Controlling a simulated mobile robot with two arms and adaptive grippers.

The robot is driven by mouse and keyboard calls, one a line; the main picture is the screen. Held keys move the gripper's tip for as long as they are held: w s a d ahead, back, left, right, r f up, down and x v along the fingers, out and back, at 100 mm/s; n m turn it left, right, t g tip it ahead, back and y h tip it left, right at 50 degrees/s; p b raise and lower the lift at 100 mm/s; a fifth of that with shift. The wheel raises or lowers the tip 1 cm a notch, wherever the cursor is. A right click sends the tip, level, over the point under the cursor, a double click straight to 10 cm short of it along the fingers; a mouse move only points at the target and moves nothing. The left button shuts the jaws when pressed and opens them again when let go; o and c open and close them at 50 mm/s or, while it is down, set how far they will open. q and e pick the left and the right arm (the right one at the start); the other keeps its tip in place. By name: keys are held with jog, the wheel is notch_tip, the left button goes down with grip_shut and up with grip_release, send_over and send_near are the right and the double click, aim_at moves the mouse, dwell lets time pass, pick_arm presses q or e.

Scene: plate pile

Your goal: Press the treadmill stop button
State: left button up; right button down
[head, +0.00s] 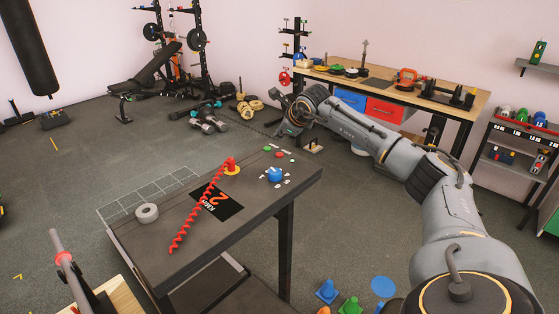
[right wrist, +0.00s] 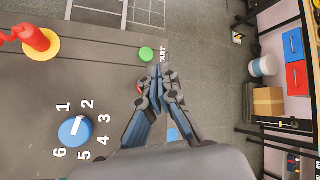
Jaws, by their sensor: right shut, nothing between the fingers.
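The treadmill console (head: 225,222) is a dark slanted panel in the middle of the head view. Near its far right corner are a green button (head: 267,149) and a small red button (head: 279,155). In the right wrist view the green button (right wrist: 147,54) has a partly hidden label ending in "TART". A sliver of the red button (right wrist: 139,87) shows beside the fingers, which hide most of it. My right gripper (head: 284,129) is shut and empty, near the console's far edge. In the wrist view its fingertips (right wrist: 159,72) are close together. I cannot tell whether they touch the panel. My left gripper is not in view.
A blue numbered knob (head: 275,174) and a red plug on a yellow base (head: 231,167) with a coiled red cord (head: 200,204) are on the console. A roll of tape (head: 147,213) lies at its left. A workbench (head: 450,106) stands behind my right arm.

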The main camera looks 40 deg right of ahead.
aim_at(281, 156)
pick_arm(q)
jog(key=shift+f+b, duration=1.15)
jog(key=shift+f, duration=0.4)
pick_arm(e)
jog(key=shift+f, duration=2.1)
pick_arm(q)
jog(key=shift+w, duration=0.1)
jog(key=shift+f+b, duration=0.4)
pick_arm(e)
jog(key=shift+f, duration=0.45)
pick_arm(q)
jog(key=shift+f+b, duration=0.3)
jog(key=shift+b, duration=0.05)
pick_arm(e)
jog(key=shift+f, duration=0.4)
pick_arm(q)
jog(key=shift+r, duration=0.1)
pick_arm(e)
jog(key=shift+r, duration=0.15)
pick_arm(q)
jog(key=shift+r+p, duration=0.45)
jog(key=shift+p, duration=0.1)
pick_arm(e)
jog(key=shift+r, duration=0.7)
pick_arm(q)
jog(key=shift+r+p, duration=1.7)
jog(key=shift+p, duration=0.05)
pick_arm(e)
jog(key=shift+r, duration=2.5)
